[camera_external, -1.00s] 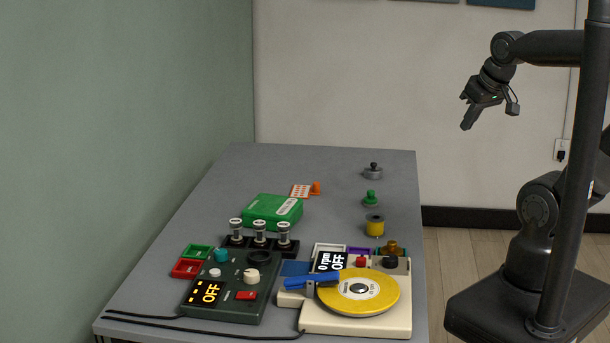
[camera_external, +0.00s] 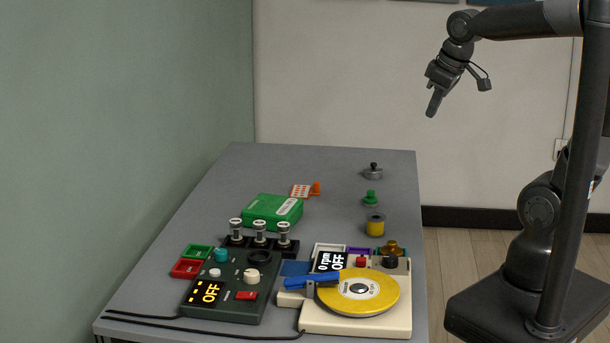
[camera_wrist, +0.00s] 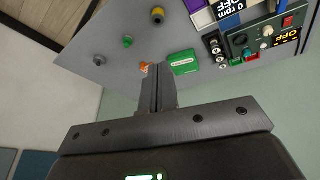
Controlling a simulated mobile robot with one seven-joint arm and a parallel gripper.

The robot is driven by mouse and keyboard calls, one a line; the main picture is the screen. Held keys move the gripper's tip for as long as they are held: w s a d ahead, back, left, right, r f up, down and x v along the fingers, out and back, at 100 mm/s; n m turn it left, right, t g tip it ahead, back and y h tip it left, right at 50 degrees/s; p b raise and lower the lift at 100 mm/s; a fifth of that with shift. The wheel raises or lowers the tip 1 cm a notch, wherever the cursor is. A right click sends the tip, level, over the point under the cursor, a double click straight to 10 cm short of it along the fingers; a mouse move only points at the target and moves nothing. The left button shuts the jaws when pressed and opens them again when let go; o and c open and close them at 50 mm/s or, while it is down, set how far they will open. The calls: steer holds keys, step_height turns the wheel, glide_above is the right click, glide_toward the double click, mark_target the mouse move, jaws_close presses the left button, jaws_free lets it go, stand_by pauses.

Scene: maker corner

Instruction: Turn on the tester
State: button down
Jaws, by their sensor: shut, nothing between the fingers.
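The dark green box (camera_external: 195,312), which I take as the tester, sits at the near left of the table. Its yellow display (camera_external: 207,293) reads OFF. It carries a red rocker switch (camera_external: 247,295), a cream knob (camera_external: 252,275), a teal button and a white button; a dark ring sits at its back right. In the wrist view the box (camera_wrist: 262,32) is at the upper right, display reading OFF. My gripper (camera_external: 432,112) is shut and empty, high above the table's far right side, well away from the box. Its closed fingers (camera_wrist: 157,72) show in the wrist view.
A cream turntable (camera_external: 365,326) with a yellow disc and a blue arm stands right of the box, its display reading OFF. Three posts (camera_external: 259,234) and a green case (camera_external: 272,211) stand behind. Cables cross the near left edge. The far left tabletop is clear.

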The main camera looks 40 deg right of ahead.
steer(key=w+a+n+g, duration=0.2)
steer(key=w+a+n, duration=0.45)
steer(key=a, duration=0.35)
steer(key=n+g+h, duration=0.1)
steer(key=n+g, duration=0.2)
steer(key=n, duration=1.3)
glide_above(250, 302)
steer(key=w+a, duration=0.2)
step_height(250, 302, down, 18)
steer(key=shift+s+d+r+m, duration=0.15)
steer(key=shift+s+d+m, duration=0.1)
steer(key=f, duration=0.9)
steer(key=s+d+f, duration=0.1)
steer(key=f, duration=0.3)
steer(key=shift+s+d+f, duration=0.1)
steer(key=shift+f, duration=0.3)
